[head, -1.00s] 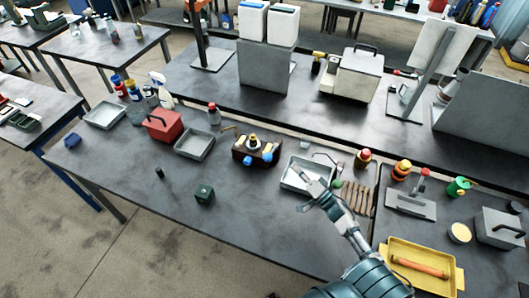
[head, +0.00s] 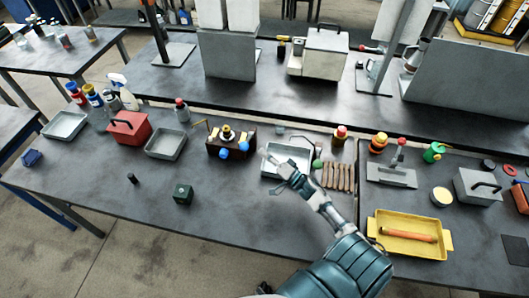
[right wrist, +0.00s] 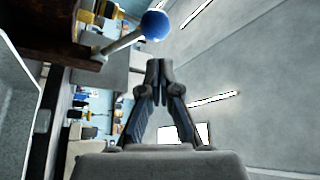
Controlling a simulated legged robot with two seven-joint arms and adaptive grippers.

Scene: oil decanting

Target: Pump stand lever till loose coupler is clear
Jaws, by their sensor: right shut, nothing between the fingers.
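The stand (head: 230,140) is a dark brown block with yellow parts and a round fitting on top, standing mid-table in the head view. Two blue balls show at its front, a left one (head: 222,154) and a right one (head: 244,146). In the right wrist view, a blue ball (right wrist: 155,25) ends a grey rod (right wrist: 122,42) that comes from the brown block (right wrist: 50,35). My right gripper (head: 272,161) is shut and empty, right of the stand, over a grey tray. In the wrist view its fingertips (right wrist: 159,66) are below the ball, apart from it. I cannot tell which part is the loose coupler.
The grey tray (head: 270,174) lies under my right gripper. Wooden sticks (head: 338,177) and a red-capped bottle (head: 339,136) are to its right. A dark green cube (head: 183,194) and a small black cylinder (head: 132,179) stand in front. The table's front middle is clear.

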